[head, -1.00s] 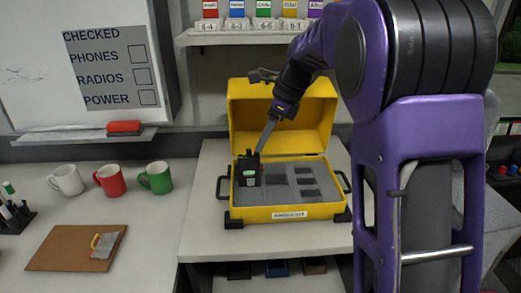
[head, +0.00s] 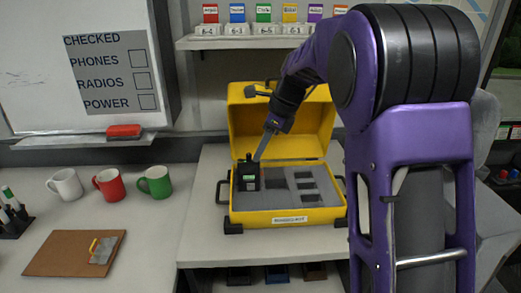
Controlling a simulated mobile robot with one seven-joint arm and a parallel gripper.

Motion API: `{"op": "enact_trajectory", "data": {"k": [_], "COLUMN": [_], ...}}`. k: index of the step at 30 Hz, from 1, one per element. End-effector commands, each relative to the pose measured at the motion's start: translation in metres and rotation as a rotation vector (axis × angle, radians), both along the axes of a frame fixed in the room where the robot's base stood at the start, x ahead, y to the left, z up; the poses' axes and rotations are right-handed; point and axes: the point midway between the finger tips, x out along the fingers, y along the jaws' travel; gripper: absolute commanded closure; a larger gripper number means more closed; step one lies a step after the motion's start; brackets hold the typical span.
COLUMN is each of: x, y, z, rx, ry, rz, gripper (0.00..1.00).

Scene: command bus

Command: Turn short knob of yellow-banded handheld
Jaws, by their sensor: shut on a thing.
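The black handheld (head: 247,177) stands upright at the left of the grey foam in the open yellow case (head: 285,219). It has a small light and green patch on its front. Its yellow band cannot be made out at this size. My gripper (head: 257,159) comes down at a slant from the upper right. Its narrow tip is at the top of the handheld, shut on a knob there. The knob is too small and covered to tell whether it is the short one.
The case lid (head: 305,117) stands open behind the handheld. Empty dark slots lie to the right in the foam. A label shelf (head: 240,43) hangs above. Three mugs, with the green mug (head: 155,180) nearest, and a clipboard (head: 62,254) are on the left table.

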Motion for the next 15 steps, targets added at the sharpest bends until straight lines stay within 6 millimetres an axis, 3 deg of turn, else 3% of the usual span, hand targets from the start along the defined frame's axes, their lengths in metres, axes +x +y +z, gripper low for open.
{"op": "enact_trajectory", "data": {"k": [15], "x": [0.0013], "y": [-0.0007], "z": [0.0054], "rx": [0.0], "ry": [0.004], "rz": [0.137], "gripper": [1.0]}}
